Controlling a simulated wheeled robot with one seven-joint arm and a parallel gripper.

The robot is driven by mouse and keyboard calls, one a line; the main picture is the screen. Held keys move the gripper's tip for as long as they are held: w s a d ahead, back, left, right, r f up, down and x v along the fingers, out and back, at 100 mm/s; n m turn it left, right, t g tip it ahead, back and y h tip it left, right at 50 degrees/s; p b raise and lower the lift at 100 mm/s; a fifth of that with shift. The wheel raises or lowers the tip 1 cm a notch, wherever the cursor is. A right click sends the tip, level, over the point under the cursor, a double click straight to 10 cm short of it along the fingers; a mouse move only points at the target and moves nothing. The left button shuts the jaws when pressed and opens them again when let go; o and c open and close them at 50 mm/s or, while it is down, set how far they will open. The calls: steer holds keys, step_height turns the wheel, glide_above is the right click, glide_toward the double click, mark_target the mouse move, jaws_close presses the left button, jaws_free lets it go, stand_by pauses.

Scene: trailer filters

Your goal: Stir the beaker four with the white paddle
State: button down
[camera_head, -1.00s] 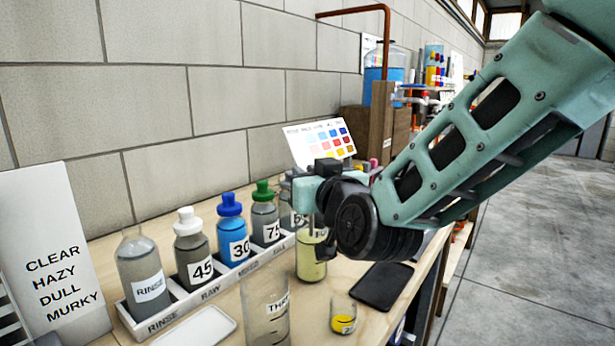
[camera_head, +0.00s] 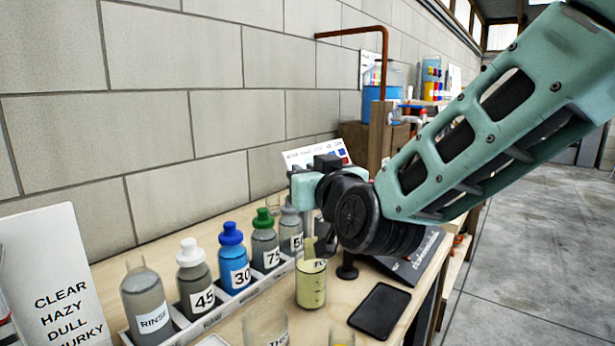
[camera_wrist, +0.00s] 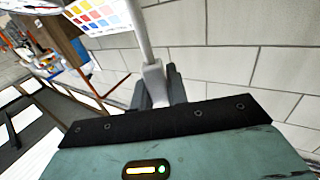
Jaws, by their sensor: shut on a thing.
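Beaker four (camera_head: 311,290) is a clear beaker of pale yellow-green liquid, upright on the bench, its label partly readable. My gripper (camera_wrist: 156,88) is shut on the white paddle's pale shaft (camera_wrist: 143,38), which runs up out of the wrist view. In the head view my gripper is above beaker four, and a pale stem (camera_head: 309,228) of the paddle hangs below it toward the beaker's mouth. I cannot tell whether the paddle's lower end is inside the beaker. My wrist hides part of the area behind it.
A rack (camera_head: 226,304) of labelled bottles stands left of beaker four. Another beaker (camera_head: 265,328) stands in front, cut by the frame edge. A black pad (camera_head: 379,311) lies to the right.

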steer(key=shift+r+p, duration=1.15)
steer(key=shift+r, duration=0.8)
